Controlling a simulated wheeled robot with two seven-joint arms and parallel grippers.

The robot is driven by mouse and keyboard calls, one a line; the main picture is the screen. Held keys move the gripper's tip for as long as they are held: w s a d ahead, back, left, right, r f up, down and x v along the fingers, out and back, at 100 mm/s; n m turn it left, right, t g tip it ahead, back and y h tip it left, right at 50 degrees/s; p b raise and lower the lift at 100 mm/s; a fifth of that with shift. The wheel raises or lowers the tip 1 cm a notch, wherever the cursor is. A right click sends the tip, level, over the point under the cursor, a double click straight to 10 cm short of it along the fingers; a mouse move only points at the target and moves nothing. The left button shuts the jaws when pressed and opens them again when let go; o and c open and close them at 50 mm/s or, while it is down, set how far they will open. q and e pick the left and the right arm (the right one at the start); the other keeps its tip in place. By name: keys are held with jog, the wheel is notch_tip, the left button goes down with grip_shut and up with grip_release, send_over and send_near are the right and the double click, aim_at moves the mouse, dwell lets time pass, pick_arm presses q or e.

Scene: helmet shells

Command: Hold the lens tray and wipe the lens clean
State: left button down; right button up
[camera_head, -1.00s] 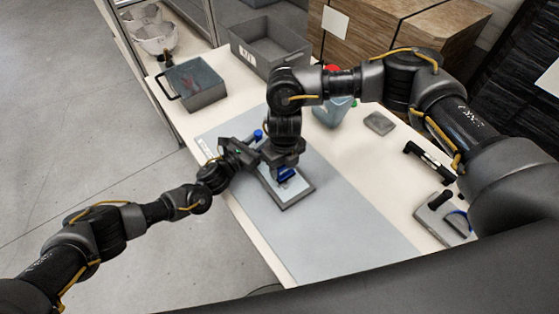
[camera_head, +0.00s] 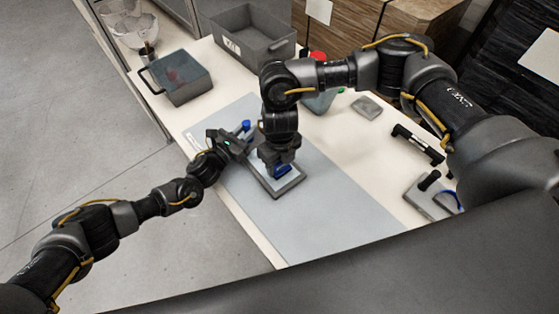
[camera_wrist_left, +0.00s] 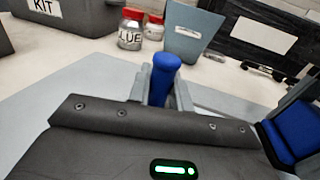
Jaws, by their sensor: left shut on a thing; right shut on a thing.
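The lens tray (camera_head: 291,187) is a flat grey frame lying on the grey-blue mat. Its light lens surface is mostly hidden under my right gripper. A blue upright handle (camera_head: 246,125) stands at the tray's far left side; in the left wrist view the blue handle (camera_wrist_left: 161,78) sits between the fingers. My left gripper (camera_head: 243,137) is shut on this handle. My right gripper (camera_head: 281,164) points down over the tray, shut on a blue wiping pad (camera_head: 282,171), low at the lens. Whether the pad touches the lens cannot be told. The pad also appears at right in the wrist view (camera_wrist_left: 291,128).
A grey bin (camera_head: 232,45) and a grey open box (camera_head: 181,84) stand at the back left. Red-capped jars (camera_wrist_left: 131,28) and a blue-grey container (camera_wrist_left: 192,32) stand beyond the mat (camera_head: 325,215). A black-handled tool (camera_head: 419,144) lies right. The mat's front is clear.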

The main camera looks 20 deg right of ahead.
jog(key=shift+f, duration=0.4)
dwell(0.3)
jog(key=shift+w+a, duration=0.45)
jog(key=shift+w, duration=0.55)
jog(key=shift+w+a, duration=0.45)
jog(key=shift+w, duration=0.6)
jog(key=shift+w+a, duration=0.45)
jog(key=shift+w, duration=0.55)
jog(key=shift+f, duration=0.5)
jog(key=shift+s+d, duration=0.45)
jog(key=shift+s, duration=0.55)
jog(key=shift+s+d, duration=0.45)
jog(key=shift+s, duration=0.6)
jog(key=shift+s+d, duration=0.45)
jog(key=shift+s, duration=0.55)
